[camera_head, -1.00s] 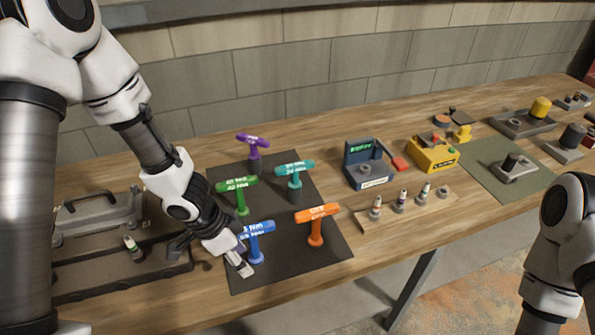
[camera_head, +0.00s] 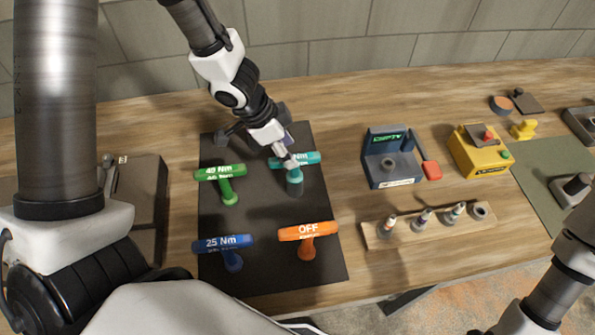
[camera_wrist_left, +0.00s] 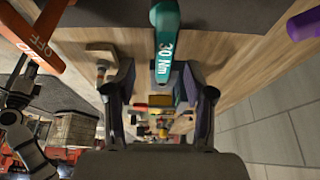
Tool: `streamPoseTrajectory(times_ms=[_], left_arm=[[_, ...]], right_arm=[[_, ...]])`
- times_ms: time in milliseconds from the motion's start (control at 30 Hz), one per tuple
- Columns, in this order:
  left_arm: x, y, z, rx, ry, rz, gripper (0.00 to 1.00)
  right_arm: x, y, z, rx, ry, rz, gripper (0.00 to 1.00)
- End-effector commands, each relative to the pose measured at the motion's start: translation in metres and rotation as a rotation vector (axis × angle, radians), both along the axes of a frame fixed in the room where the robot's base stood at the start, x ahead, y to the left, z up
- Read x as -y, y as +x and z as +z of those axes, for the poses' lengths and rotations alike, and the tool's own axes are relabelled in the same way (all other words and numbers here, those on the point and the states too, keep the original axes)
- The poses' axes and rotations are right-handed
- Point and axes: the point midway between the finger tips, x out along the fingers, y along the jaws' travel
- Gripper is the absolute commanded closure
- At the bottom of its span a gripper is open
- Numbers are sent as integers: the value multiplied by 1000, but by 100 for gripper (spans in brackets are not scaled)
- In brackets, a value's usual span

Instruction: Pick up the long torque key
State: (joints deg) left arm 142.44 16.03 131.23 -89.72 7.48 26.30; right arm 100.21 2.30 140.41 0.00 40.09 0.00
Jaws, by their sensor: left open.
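Several T-handled torque keys stand on a dark mat (camera_head: 262,230): teal (camera_head: 308,158) marked Nm, green (camera_head: 220,172) 40 Nm, blue (camera_head: 222,242) 25 Nm and orange (camera_head: 308,231) OFF. I cannot tell from looks which is the long one. My left gripper (camera_head: 288,160) is open at the teal key's handle, partly covering it. In the left wrist view, the teal handle, marked 30 Nm (camera_wrist_left: 165,45), reaches toward the gap between my open fingers. A purple handle (camera_wrist_left: 304,26) shows at that view's right edge; my arm mostly hides it in the head view.
A dark blue tester (camera_head: 390,170) and a yellow box (camera_head: 480,150) stand right of the mat. A wooden strip (camera_head: 432,236) holds several small sockets. Bare wood lies between mat and tester.

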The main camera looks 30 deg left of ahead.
Motion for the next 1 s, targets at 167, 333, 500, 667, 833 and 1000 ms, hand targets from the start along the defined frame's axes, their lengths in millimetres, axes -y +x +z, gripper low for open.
streamPoseTrajectory(times_ms=[167,333,500,667,833,1000], left_arm=[[8,8,-38,-1,3,-2,46],[12,10,-42,-1,1,1,46],[12,10,-40,0,0,1,64],[12,10,-40,0,0,1,100],[12,11,-40,0,-1,1,100],[12,10,-35,0,-1,1,100]], right_arm=[[0,1,-33,1,0,0,60],[0,1,-34,2,0,0,60],[0,1,-33,2,0,0,60],[0,1,-33,2,0,0,60],[0,1,-33,2,0,0,60],[0,1,-28,2,0,0,60]])
